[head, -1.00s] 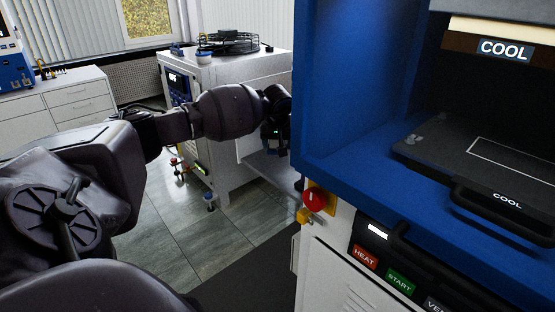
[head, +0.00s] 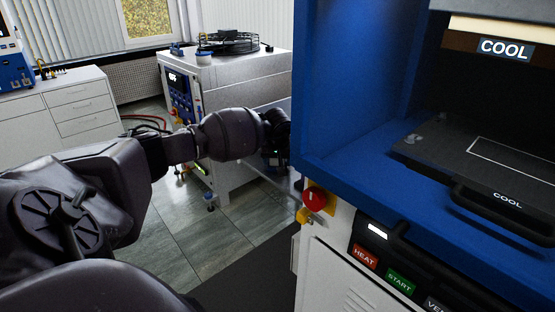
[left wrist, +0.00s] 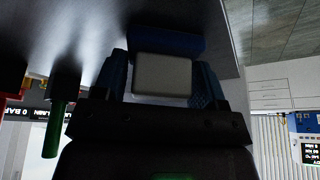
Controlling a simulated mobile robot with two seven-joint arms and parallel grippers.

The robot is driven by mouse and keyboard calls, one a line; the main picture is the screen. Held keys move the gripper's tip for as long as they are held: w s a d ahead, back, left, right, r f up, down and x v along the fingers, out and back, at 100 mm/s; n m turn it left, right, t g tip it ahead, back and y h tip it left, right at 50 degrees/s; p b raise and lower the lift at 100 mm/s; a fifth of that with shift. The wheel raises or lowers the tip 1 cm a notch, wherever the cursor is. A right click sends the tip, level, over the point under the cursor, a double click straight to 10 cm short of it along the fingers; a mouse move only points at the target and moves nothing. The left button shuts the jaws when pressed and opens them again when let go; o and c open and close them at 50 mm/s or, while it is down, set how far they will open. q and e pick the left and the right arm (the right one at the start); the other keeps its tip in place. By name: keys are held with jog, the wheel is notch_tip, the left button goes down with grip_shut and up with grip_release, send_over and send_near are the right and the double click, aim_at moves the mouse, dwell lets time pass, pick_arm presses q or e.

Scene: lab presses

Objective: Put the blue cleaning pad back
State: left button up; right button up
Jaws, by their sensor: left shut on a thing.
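My left gripper (head: 276,157) is at the end of my left arm, beside the left edge of the blue press, which partly hides it in the head view. In the left wrist view the gripper (left wrist: 162,85) has its two blue fingers on either side of a pale grey block (left wrist: 162,75). A dark blue piece (left wrist: 168,40) shows just beyond the block, close to a grey surface. The block and blue piece look like the cleaning pad, held by the gripper. Whether the pad touches the surface I cannot tell. My right gripper is not in view.
The blue press (head: 366,150) fills the right side, with a black COOL plate (head: 485,165) inside and a red button (head: 314,198) below. A grey machine (head: 226,80) stands behind my arm. A green-handled part (left wrist: 55,130) is left of the gripper in the wrist view.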

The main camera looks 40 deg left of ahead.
pick_arm(q)
jog(key=o, duration=0.8)
jog(key=shift+o, duration=0.3)
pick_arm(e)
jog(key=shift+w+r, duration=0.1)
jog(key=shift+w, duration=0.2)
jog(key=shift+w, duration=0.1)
pick_arm(q)
jog(key=shift+r, duration=0.1)
jog(key=v, duration=1.2)
jog(key=shift+p, duration=0.35)
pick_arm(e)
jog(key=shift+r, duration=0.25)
pick_arm(q)
jog(key=shift+w+a, duration=0.1)
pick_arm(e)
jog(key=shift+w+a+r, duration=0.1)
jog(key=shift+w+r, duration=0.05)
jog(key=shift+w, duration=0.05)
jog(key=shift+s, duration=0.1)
